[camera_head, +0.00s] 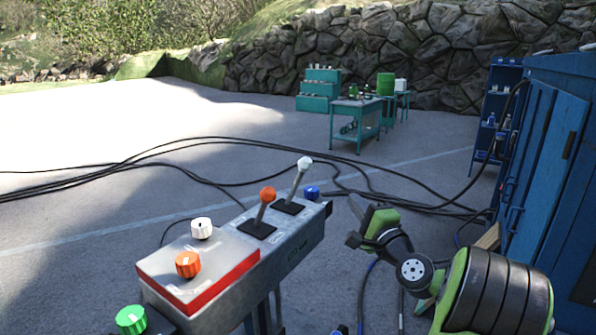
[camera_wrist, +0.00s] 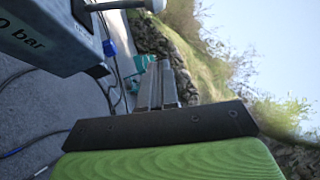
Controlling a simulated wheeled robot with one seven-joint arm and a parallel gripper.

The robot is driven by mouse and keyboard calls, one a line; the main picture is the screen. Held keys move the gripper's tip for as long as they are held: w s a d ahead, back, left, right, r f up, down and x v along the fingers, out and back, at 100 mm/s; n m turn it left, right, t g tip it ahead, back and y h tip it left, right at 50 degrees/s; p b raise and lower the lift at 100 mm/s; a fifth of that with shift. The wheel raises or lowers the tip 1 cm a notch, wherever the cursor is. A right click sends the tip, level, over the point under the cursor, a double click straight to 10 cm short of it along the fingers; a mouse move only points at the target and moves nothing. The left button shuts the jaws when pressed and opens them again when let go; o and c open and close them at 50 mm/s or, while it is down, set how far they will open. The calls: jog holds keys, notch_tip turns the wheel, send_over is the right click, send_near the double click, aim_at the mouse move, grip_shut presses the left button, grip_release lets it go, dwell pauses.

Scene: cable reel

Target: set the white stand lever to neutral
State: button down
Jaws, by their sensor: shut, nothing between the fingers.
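The white stand lever (camera_head: 301,176) has a round white knob on a metal shaft. It rises from a black slotted plate at the far end of the grey control stand (camera_head: 292,240) and leans away and to the right. My gripper (camera_head: 356,206) is to the right of the stand, apart from the lever. In the wrist view its two fingers (camera_wrist: 158,80) lie together with nothing between them. Part of the stand (camera_wrist: 45,35), with "0 bar" lettering, fills the upper left there; I cannot make out the white lever clearly in that view.
An orange-knobbed lever (camera_head: 266,199) stands just nearer than the white one. A blue knob (camera_head: 312,192) is beside the white lever. White (camera_head: 201,228), orange (camera_head: 188,264) and green (camera_head: 131,319) knobs are nearer. Black cables (camera_head: 190,146) cross the ground; a blue cabinet (camera_head: 545,150) is at right.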

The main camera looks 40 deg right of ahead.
jog(key=w+r+p, duration=0.3)
jog(key=w+p, duration=0.2)
jog(key=w, duration=0.8)
jog(key=shift+a, duration=0.1)
